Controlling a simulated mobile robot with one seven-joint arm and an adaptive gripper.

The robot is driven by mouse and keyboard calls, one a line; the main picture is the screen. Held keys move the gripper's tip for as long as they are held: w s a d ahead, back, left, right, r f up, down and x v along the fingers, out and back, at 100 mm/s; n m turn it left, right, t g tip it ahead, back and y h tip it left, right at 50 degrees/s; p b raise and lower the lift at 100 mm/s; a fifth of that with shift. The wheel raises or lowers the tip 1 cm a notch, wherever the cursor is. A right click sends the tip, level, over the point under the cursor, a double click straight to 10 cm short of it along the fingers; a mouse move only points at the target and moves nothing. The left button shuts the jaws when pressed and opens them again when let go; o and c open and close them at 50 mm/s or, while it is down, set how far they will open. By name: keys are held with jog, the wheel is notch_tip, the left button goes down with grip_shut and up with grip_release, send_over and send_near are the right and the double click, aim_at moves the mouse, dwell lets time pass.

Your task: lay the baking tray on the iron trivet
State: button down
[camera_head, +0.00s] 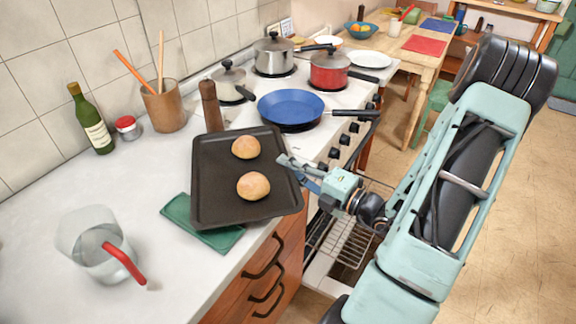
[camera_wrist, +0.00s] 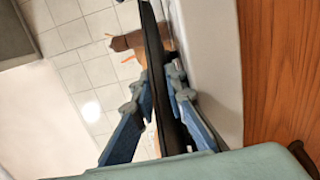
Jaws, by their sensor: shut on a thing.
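The dark baking tray (camera_head: 215,205) carries two round buns, one bun (camera_head: 246,147) above the other (camera_head: 253,186) in the head view. My gripper (camera_head: 292,165) is shut on the tray's right rim, with one finger on each face. In the wrist view, the tray (camera_wrist: 152,40) is a thin dark strip seen edge-on between the fingers (camera_wrist: 160,85). The tray is over the counter's front part and partly covers a folded green cloth. I cannot tell how far above the counter it is. I cannot make out the iron trivet; the tray may hide it.
A brown mill (camera_head: 211,106) stands just behind the tray. A clear jug with red handle (camera_head: 123,262) is at front left. A blue pan (camera_head: 291,107), red pot (camera_head: 329,72) and steel pots fill the stove. An open oven rack (camera_head: 345,240) lies below right. The left counter is mostly clear.

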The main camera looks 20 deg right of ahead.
jog(key=shift+f, duration=0.25)
jog(key=shift+s+f, duration=0.15)
jog(key=shift+f, duration=0.35)
jog(key=c, duration=1.9)
grip_release()
jog(key=shift+s+a+f, duration=0.1)
jog(key=shift+s+d, duration=0.2)
jog(key=shift+s, duration=0.1)
jog(key=v, duration=0.3)
jog(key=r+v, duration=0.1)
jog(key=v, duration=0.7)
jog(key=shift+d+r, duration=0.1)
jog(key=shift+r, duration=0.1)
jog(key=shift+r, duration=0.1)
